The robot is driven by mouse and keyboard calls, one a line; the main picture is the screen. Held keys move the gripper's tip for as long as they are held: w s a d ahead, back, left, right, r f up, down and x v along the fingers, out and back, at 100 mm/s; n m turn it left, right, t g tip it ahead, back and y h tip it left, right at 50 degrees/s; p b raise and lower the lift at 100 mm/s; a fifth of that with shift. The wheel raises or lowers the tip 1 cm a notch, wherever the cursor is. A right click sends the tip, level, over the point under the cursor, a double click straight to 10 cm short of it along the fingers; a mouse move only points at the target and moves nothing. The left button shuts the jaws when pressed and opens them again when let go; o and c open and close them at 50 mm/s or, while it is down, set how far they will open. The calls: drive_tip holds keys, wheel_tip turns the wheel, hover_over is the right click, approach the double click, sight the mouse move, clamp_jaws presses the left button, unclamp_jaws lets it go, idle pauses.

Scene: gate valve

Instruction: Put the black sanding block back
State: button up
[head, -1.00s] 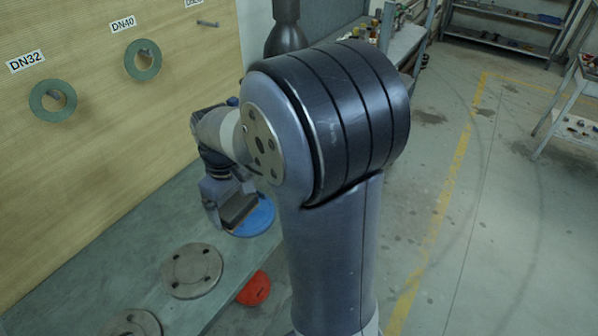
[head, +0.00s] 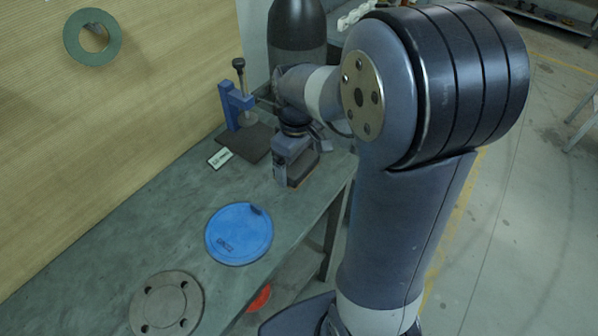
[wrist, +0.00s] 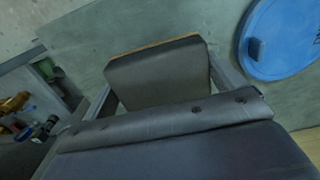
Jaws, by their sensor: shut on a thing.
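The black sanding block (wrist: 158,76) is a dark block with a thin tan-brown edge along its far side in the wrist view. My gripper (wrist: 165,90) is shut on it, with a finger at each side. In the head view my gripper (head: 297,172) holds the block (head: 301,168) near the bench's right edge, beyond the blue disc. Whether the block touches the bench cannot be told. A dark flat pad (head: 252,143) lies left of the gripper, with a small white label card (head: 220,158) beside it.
A blue clamp-like stand (head: 236,104) rises at the pad's back. The blue disc (head: 239,233) and a grey flange (head: 166,304) lie nearer on the bench (head: 130,245). A red disc (head: 259,298) is below. A green ring (head: 92,37) hangs on the wooden panel. Bench left of the blue disc is clear.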

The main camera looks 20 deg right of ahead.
sight(297, 161)
drive_tip(key=shift+f, duration=2.15)
drive_tip(key=shift+f, duration=0.2)
drive_tip(key=o, duration=0.8)
drive_tip(key=shift+o, duration=0.2)
drive_tip(key=shift+r, duration=0.1)
wheel_tip(297, 161, up, 12)
drive_tip(key=shift+r, duration=0.15)
